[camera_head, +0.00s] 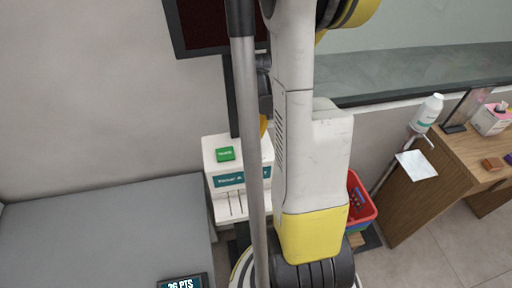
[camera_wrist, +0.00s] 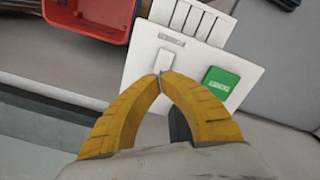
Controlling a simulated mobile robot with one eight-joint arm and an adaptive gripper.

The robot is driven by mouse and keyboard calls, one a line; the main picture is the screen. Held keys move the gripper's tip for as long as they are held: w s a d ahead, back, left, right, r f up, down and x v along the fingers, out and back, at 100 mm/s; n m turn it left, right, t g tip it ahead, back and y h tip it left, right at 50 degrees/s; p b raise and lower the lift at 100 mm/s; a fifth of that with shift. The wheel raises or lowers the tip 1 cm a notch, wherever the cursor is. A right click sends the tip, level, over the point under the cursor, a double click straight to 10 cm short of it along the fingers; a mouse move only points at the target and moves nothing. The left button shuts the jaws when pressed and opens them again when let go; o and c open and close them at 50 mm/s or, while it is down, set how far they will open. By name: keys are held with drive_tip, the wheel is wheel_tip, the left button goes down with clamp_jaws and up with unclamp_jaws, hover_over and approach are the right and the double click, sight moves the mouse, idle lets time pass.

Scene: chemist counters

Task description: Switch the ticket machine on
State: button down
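The ticket machine (camera_head: 219,190) is a white box with a green button (camera_head: 225,154) on top and a teal band on its front. It stands left of my arm, which hides its right part. In the wrist view the machine's white top (camera_wrist: 208,58) shows the green button (camera_wrist: 221,83) at right, a small white raised piece (camera_wrist: 163,59) and a grey label above that piece. My gripper (camera_wrist: 160,76) has its yellow fingertips together, right at the lower end of the white piece in the picture. I cannot tell whether they touch it. Nothing is seen between the fingers.
A red basket (camera_head: 361,201) stands right of the machine, near it in the wrist view too (camera_wrist: 88,30). A grey bench (camera_head: 105,232) is at left. A dark screen (camera_head: 212,25) is above. A wooden desk (camera_head: 440,175) with a bottle (camera_head: 427,112) is at right.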

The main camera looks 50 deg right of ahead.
sight(255, 145)
drive_tip(key=shift+f+b, duration=1.7)
drive_tip(key=shift+f, duration=0.1)
idle(0.5)
drive_tip(key=shift+r, duration=0.15)
drive_tip(key=shift+r+p, duration=2.4)
drive_tip(key=shift+r, duration=1.05)
drive_tip(key=shift+w+a+f, duration=0.1)
drive_tip(key=shift+a+f, duration=0.05)
drive_tip(key=w+a+f+t+b, duration=0.1)
drive_tip(key=a+b, duration=0.3)
drive_tip(key=w+a+f+b, duration=0.1)
drive_tip(key=a+b, duration=0.3)
drive_tip(key=w+a+f+n+t+h+b, duration=0.1)
drive_tip(key=a+b, duration=0.3)
drive_tip(key=shift+w+a+t, duration=0.25)
drive_tip(key=shift+w+t, duration=0.05)
drive_tip(key=shift+w, duration=0.1)
drive_tip(key=s+a+f+t+b, duration=0.1)
drive_tip(key=a+f+t+b, duration=0.1)
drive_tip(key=a+f+b, duration=0.2)
drive_tip(key=s+a+f+n+t+y+b, duration=0.1)
drive_tip(key=a+f+b, duration=0.3)
drive_tip(key=a+b, duration=0.6)
drive_tip(key=s+a+t, duration=0.1)
drive_tip(key=a, duration=0.1)
drive_tip(key=shift+a, duration=0.4)
